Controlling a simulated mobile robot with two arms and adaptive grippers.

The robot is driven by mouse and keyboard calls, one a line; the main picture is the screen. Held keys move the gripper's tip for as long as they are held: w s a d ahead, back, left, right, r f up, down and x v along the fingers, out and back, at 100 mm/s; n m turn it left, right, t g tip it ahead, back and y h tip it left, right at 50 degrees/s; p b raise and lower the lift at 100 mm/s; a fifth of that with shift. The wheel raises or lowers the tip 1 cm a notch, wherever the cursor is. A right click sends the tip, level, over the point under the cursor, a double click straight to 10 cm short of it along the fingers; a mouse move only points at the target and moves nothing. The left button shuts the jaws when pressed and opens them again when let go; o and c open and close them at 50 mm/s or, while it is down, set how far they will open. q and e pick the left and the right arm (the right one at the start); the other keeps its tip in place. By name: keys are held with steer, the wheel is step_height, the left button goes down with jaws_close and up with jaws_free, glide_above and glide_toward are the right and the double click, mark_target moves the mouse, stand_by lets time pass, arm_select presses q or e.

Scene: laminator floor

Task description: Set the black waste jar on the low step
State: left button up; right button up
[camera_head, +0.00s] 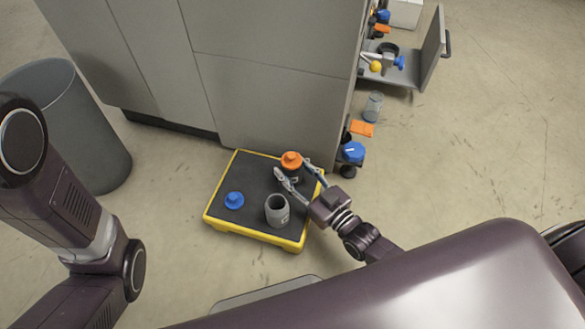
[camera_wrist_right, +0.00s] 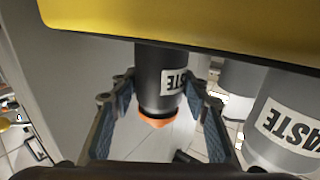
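The black waste jar (camera_head: 290,174) with an orange lid stands on the low step (camera_head: 250,223), near its far right corner. The step has a black top and yellow edges. My right gripper (camera_head: 293,168) reaches in from the right, its fingers on either side of the jar. In the right wrist view, which is upside down, the black jar (camera_wrist_right: 160,75) shows its WASTE label between the open fingers (camera_wrist_right: 162,85), with gaps at both sides. My left arm shows at the left, but its gripper is out of view.
A grey open-topped jar (camera_head: 277,212) and a blue lid (camera_head: 234,200) are on the step. A grey cabinet (camera_head: 270,95) stands right behind it. A grey bin (camera_head: 85,130) is at the left. An orange piece (camera_head: 361,128) and a blue-topped item (camera_head: 352,152) are beside the cabinet.

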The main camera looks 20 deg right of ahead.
steer(key=shift+o, duration=1.4)
